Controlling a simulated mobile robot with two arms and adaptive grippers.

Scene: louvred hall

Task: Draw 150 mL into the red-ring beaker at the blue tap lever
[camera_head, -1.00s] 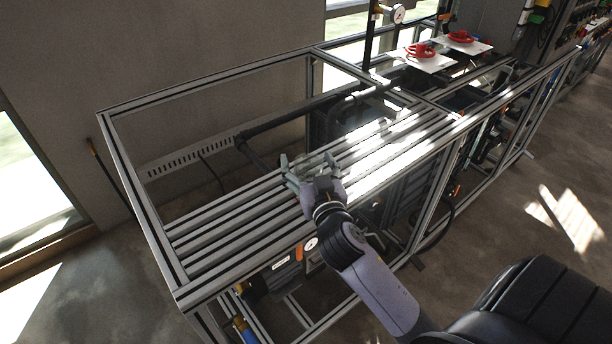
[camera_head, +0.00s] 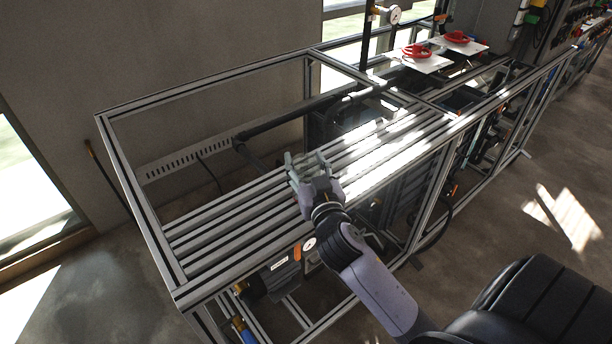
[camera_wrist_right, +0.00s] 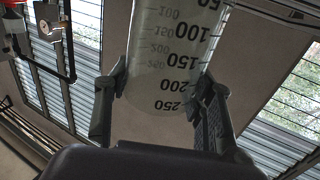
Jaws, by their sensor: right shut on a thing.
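My right gripper (camera_head: 308,166) is above the slatted top of the metal frame. In the right wrist view, its two fingers (camera_wrist_right: 163,82) are shut on the opposite sides of a clear beaker (camera_wrist_right: 165,55) with dark graduation marks from 50 to 250. I see no liquid in the beaker and no red ring on the part that shows. In the head view the beaker can hardly be told from the gripper. I cannot make out a blue tap lever; a small blue fitting (camera_head: 243,331) shows low at the frame's front corner. My left gripper is out of view.
The slatted top (camera_head: 225,222) is mostly bare, with bright sunlight on its right part. Frame rails (camera_head: 210,80) rise around its far side. A dark pipe (camera_head: 285,121) runs behind. Red handwheels (camera_head: 417,51) on white plates and a gauge (camera_head: 395,14) stand further back.

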